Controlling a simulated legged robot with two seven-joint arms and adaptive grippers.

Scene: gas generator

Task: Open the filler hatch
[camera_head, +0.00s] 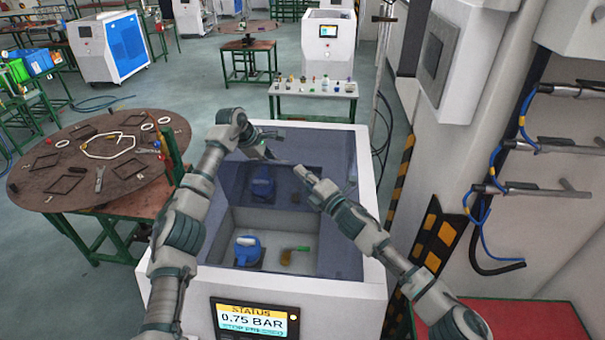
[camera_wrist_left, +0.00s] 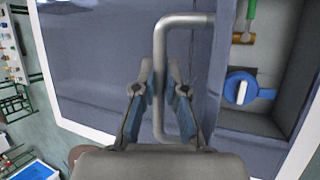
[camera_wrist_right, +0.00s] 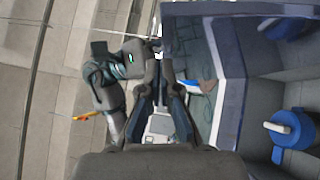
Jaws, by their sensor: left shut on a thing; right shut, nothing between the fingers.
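The filler hatch (camera_head: 235,175) is a dark blue, glossy panel on top of the white generator (camera_head: 340,297). Its opening shows a blue valve (camera_head: 247,250) and a brass fitting (camera_head: 287,257) with a green end. My left gripper (camera_wrist_left: 159,80) is shut on the hatch's grey bar handle (camera_wrist_left: 187,20), with a finger on each side of the bar. In the head view the left gripper is at the far part of the top. My right gripper (camera_head: 307,178) is shut and empty over the opening's right side, near a blue panel edge (camera_wrist_right: 228,110) in the right wrist view.
A status screen (camera_head: 255,319) reading 0.75 BAR is on the generator's front. A round brown table (camera_head: 45,190) stands close on the left. A wall with pipes and a striped post (camera_head: 438,240) is on the right. A small table (camera_head: 310,90) stands behind.

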